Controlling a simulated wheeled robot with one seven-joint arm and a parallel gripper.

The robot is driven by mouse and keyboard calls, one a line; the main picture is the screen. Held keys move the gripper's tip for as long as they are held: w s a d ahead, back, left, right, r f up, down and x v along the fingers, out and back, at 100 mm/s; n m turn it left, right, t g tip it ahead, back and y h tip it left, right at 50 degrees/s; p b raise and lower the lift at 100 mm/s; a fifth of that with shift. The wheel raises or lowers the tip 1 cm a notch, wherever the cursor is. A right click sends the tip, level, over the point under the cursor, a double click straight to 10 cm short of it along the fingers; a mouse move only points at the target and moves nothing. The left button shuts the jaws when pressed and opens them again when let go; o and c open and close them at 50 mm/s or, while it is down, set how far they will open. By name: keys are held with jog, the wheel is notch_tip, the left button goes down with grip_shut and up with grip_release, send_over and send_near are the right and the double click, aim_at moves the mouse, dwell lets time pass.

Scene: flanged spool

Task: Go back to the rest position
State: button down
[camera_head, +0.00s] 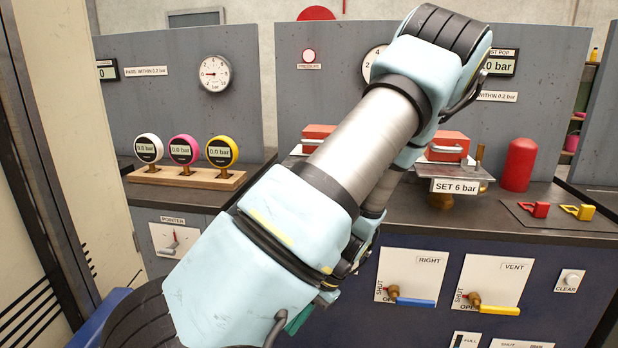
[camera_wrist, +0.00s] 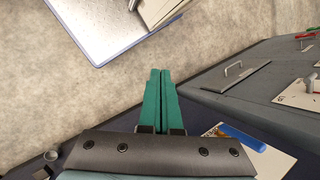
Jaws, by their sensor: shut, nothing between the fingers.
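My gripper (camera_wrist: 160,75) shows in the wrist view with its two green fingers side by side and closed, and nothing held between them. It points out over a beige speckled floor, beside the dark bench front. In the head view my pale blue arm crosses the middle of the picture and hides most of the gripper; only a bit of green shows low beside the arm.
Gauges in white, pink and yellow (camera_head: 221,151) stand on a wooden rack (camera_head: 190,182) at left. A red cylinder (camera_head: 518,164) and red and yellow clips (camera_head: 577,211) are on the right bench. Valve panels with a blue handle (camera_head: 415,302) and a yellow handle (camera_head: 500,310) are on its front.

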jog(key=a+r+n+t+h+p, duration=0.1)
jog(key=a+r+n+h, duration=0.1)
jog(key=r, duration=0.8)
jog(key=a+r+n+t+h+p, duration=0.1)
jog(key=r+n+t+h, duration=0.1)
jog(key=r, duration=0.9)
jog(key=shift+w+a+n+h, duration=0.2)
jog(key=shift+a+n+h, duration=0.15)
jog(key=shift+n+h, duration=0.55)
dwell(0.4)
